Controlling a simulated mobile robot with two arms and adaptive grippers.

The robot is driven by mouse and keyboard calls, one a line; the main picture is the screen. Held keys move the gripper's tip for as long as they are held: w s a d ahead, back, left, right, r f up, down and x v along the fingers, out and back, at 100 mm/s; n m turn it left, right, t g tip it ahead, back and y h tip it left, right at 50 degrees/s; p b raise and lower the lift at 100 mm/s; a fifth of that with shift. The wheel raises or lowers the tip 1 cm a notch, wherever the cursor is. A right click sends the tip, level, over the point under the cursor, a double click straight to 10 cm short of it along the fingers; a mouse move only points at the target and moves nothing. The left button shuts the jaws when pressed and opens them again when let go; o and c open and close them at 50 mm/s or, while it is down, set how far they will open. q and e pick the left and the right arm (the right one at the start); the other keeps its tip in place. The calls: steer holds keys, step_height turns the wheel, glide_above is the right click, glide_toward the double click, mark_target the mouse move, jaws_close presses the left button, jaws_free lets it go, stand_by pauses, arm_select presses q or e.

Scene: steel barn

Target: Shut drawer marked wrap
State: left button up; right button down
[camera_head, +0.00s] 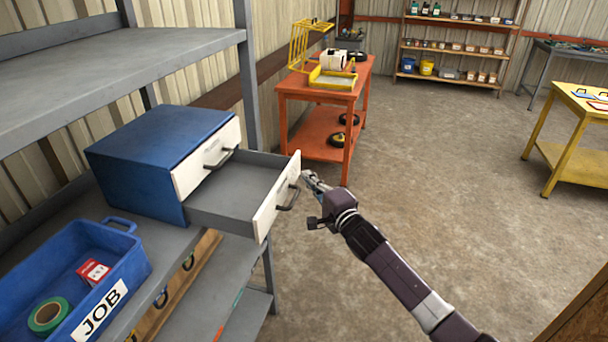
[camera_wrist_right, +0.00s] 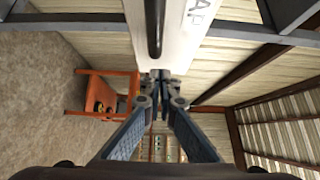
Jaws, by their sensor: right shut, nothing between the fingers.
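A blue drawer box (camera_head: 135,165) with white fronts sits on the grey shelf at the left. Its lower drawer (camera_head: 278,198) is pulled far out and looks empty; its upper drawer (camera_head: 207,158) is closed. My right gripper (camera_head: 308,177) is at the outer face of the open drawer's front, close to the handle (camera_head: 290,197). In the right wrist view my shut, empty fingers (camera_wrist_right: 160,78) point at the white front (camera_wrist_right: 185,30), where letters ending in "AP" partly show. I cannot tell whether they touch it. My left gripper is not in view.
A blue bin marked JOB (camera_head: 100,312) with green tape and a red-and-white box stands on the same shelf, left of the drawers. An orange table (camera_head: 345,97) stands behind. A yellow table (camera_head: 560,155) is at the right. The floor between is clear.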

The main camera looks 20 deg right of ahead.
mark_target(242, 174)
steer(key=shift+w+a, duration=0.45)
steer(key=shift+a, duration=0.3)
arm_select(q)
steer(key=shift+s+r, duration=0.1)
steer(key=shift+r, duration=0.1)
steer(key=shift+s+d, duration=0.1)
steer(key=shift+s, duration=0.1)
arm_select(e)
steer(key=shift+d, duration=0.1)
